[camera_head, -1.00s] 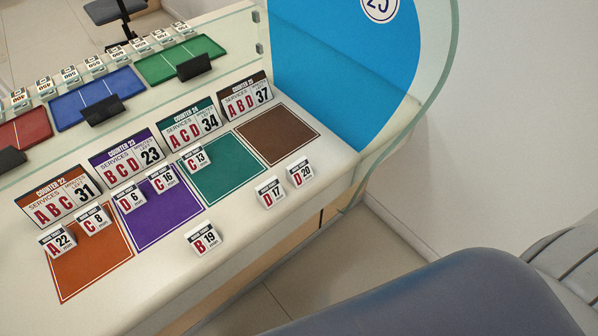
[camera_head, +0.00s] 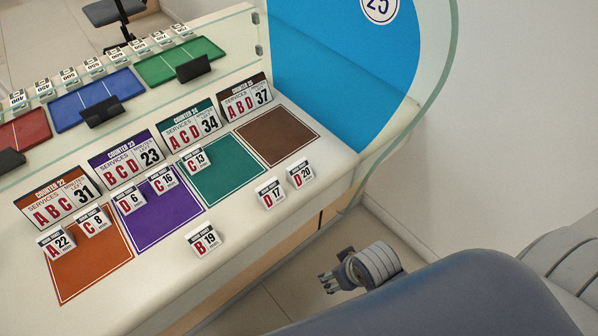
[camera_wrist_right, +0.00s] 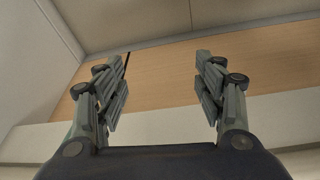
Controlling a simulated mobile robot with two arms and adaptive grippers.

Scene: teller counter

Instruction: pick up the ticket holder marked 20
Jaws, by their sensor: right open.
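The ticket holder marked D 20 (camera_head: 300,173) is a small white tent-shaped card with a dark top band. It stands on the bare front part of the counter, in front of the brown mat and just right of the D 17 holder (camera_head: 270,193). My right gripper (camera_head: 326,282) is open and empty, in front of the counter and lower right of the D 20 holder, well apart from it. My left gripper is not in view.
The B 19 holder (camera_head: 204,240) stands alone near the front edge. Several holders stand by the orange mat (camera_head: 92,274), purple mat (camera_head: 165,220) and green mat (camera_head: 222,172). The brown mat (camera_head: 278,137) is empty. A curved glass screen (camera_head: 437,100) bounds the right end.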

